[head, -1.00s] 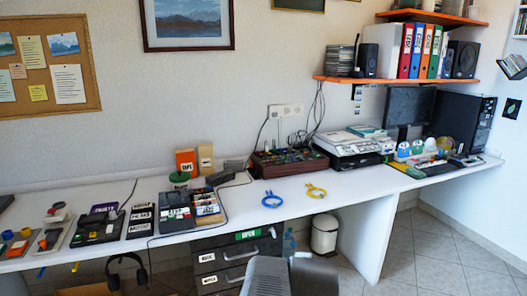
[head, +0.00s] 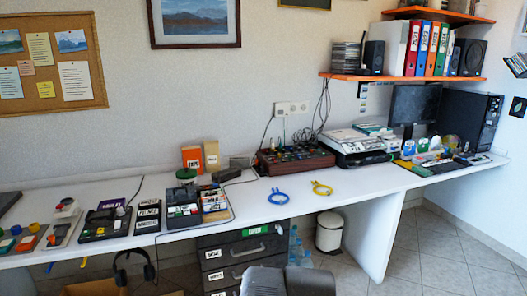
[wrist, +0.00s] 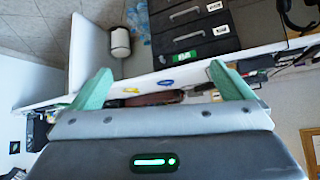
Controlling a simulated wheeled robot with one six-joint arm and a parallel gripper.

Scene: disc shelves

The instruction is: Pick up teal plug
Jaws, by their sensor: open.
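I cannot make out a teal plug for certain. Small coloured pieces lie on trays at the left end of the white desk (head: 345,196) in the head view, among them a small green or teal piece (head: 6,243), too small to identify. My gripper (wrist: 160,70) shows in the wrist view with its two green fingers wide apart and nothing between them. It is well away from the desk items. In the head view only grey parts of my arm show at the bottom edge.
A dark drawer unit (head: 240,252) and a white bin (head: 329,232) stand under the desk. Headphones (head: 134,268) hang at the front edge. A blue cable ring (head: 278,197) and a yellow one (head: 321,188) lie on the desk. A brown panel box (head: 295,160) stands behind them.

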